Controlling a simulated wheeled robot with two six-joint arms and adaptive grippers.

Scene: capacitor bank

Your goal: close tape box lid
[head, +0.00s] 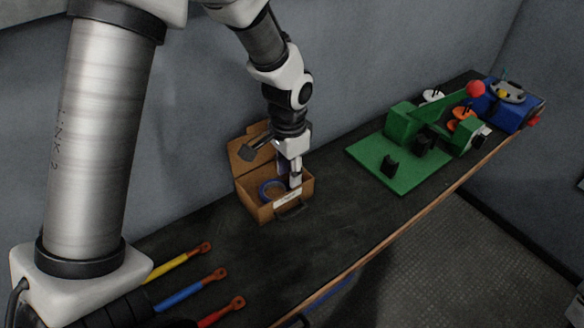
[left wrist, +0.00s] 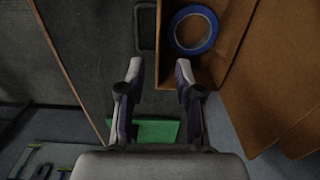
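The brown tape box (head: 268,212) stands on the dark bench with its lid (head: 243,152) open, tilted up at the back against the wall side. A blue tape roll (head: 262,190) lies inside. My left gripper (head: 295,183) points down at the right end of the box. In the left wrist view the left gripper (left wrist: 159,72) is open with nothing between its fingers, near the box's front wall. The tape roll (left wrist: 211,40) and the open lid (left wrist: 270,85) show to its right. Contact with the box cannot be told. My right gripper is not in view.
A green fixture (head: 400,170) with a red-knobbed lever stands to the right, with a blue device (head: 510,112) beyond it. Yellow, blue and red cables (head: 185,290) with copper-coloured ends lie at the lower left. The bench between box and fixture is clear.

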